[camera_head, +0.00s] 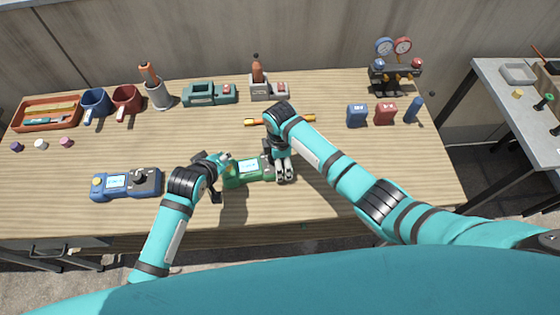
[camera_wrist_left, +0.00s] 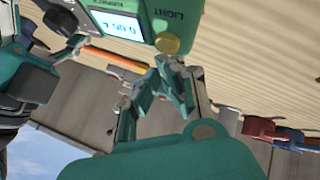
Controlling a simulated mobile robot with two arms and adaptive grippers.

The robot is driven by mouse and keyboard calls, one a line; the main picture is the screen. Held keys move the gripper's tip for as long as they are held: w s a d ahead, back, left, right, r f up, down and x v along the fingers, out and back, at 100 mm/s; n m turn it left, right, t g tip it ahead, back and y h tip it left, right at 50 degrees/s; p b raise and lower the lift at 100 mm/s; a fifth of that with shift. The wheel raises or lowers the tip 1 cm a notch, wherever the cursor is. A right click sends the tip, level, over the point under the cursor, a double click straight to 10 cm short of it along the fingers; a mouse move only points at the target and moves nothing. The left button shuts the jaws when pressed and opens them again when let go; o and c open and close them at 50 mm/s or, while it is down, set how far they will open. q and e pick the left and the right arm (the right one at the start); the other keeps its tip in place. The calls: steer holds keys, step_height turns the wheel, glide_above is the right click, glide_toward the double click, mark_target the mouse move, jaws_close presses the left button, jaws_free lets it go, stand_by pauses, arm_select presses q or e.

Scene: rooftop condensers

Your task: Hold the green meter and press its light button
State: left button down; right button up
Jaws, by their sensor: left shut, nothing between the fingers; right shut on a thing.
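The green meter (camera_head: 240,174) has a lit display and is near the table's front edge. My right gripper (camera_head: 276,170) is shut on its right end. In the left wrist view the meter (camera_wrist_left: 142,42) fills the top, with the word LIGHT beside a round yellow light button (camera_wrist_left: 167,43). My left gripper (camera_head: 224,163) is at the meter's left end, shut and empty. In the left wrist view its fingertips (camera_wrist_left: 168,64) are just by the button; I cannot tell whether they touch it. In the head view the left gripper hides the button.
A blue meter (camera_head: 139,184) lies to the left of my left arm. An orange-handled screwdriver (camera_head: 300,118) lies behind my right gripper. A green device (camera_head: 209,94), mugs (camera_head: 95,102) and a gauge set (camera_head: 394,72) stand along the back. Bare table lies left of centre.

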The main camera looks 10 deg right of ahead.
stand_by(0.4)
arm_select(q)
steer(key=shift+f, duration=0.45)
stand_by(0.3)
steer(key=shift+r, duration=0.45)
step_height(320, 180, up, 6)
arm_select(e)
steer(key=o, duration=1.5)
